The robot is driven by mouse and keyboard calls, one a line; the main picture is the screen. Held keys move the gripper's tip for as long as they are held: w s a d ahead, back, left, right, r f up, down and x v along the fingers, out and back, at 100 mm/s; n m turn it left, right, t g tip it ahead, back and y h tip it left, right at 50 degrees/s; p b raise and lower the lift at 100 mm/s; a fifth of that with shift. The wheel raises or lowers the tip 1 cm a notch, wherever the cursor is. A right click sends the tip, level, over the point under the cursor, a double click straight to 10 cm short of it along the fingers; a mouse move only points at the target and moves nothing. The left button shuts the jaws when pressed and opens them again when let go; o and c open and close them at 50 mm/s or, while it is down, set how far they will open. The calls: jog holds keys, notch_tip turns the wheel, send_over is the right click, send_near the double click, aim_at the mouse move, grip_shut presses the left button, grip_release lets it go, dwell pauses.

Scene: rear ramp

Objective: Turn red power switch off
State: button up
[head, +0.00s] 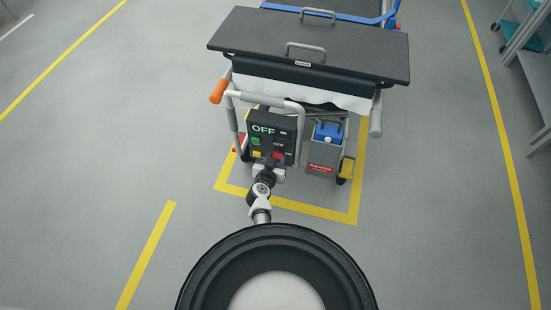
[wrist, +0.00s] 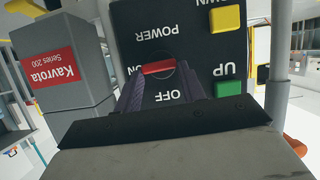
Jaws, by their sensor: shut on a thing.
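The black control panel (head: 285,126) is on the end of the cart, with "OFF" lit in green at its top. In the wrist view the panel (wrist: 185,16) appears upside down. The red power switch (wrist: 158,68) is a narrow bar lying nearly level in that view. One end points at the partly hidden "ON" label, and the "OFF" label is below it. My gripper (wrist: 162,80) is shut on the switch, its dark fingers on either side. In the head view my gripper (head: 272,165) is at the panel's lower part.
Yellow (wrist: 228,18) and green (wrist: 229,90) buttons sit beside the switch. A grey box (wrist: 75,75) labelled Kavrota stands next to the panel. The cart's dark top (head: 350,50) overhangs behind. An orange-gripped handle (head: 219,91) sticks out left.

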jog(key=shift+w+a+f+n+t+h+p, duration=0.15)
jog(key=shift+a+f+n+h+p, duration=0.2)
jog(key=shift+n+h, duration=1.35)
jog(key=shift+a+f+n+t+h+p, duration=0.2)
jog(key=shift+n+h+p, duration=0.35)
jog(key=shift+n, duration=2.1)
jog(key=shift+w+a+f+n+t+h+p, duration=0.15)
jog(key=shift+a+f+n+h+p, duration=0.15)
jog(key=shift+n+h, duration=1.45)
jog(key=shift+s+r+n+y, duration=0.1)
jog(key=shift+n+y, duration=0.3)
jog(key=shift+n, duration=0.2)
jog(key=o, duration=1)
